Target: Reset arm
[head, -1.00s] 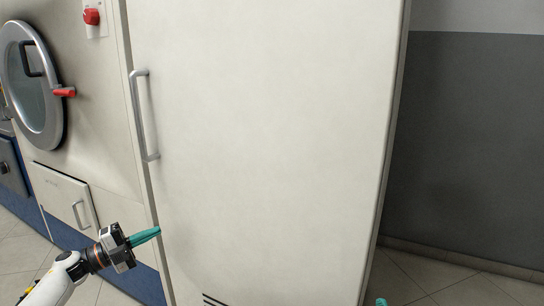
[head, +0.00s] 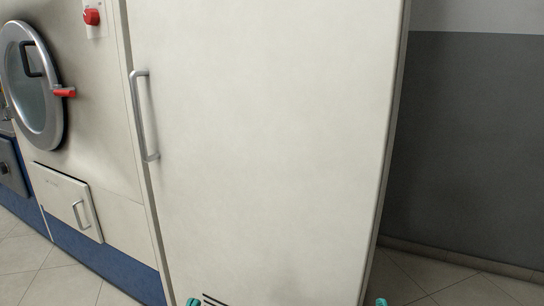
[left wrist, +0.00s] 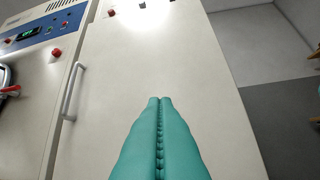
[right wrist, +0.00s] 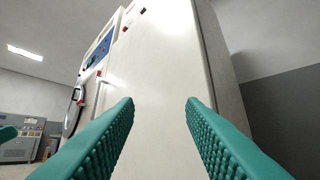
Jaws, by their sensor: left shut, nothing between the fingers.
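My left gripper (head: 193,301) shows only as a teal tip at the bottom edge of the head view. In the left wrist view its two teal fingers (left wrist: 160,100) are pressed together with nothing between them. My right gripper (head: 381,301) shows as a small teal tip at the bottom edge of the head view, farther right. In the right wrist view its fingers (right wrist: 160,103) are spread apart and empty. Both grippers point toward the tall pale cabinet door (head: 270,140), and neither holds anything.
The cabinet's vertical grey handle (head: 146,115) is on its left side. Left of it stands a machine with a round glass door (head: 35,85), a red knob (head: 91,16) and a small lower hatch (head: 66,202). Tiled floor (head: 420,280) and a grey wall (head: 470,150) are to the right.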

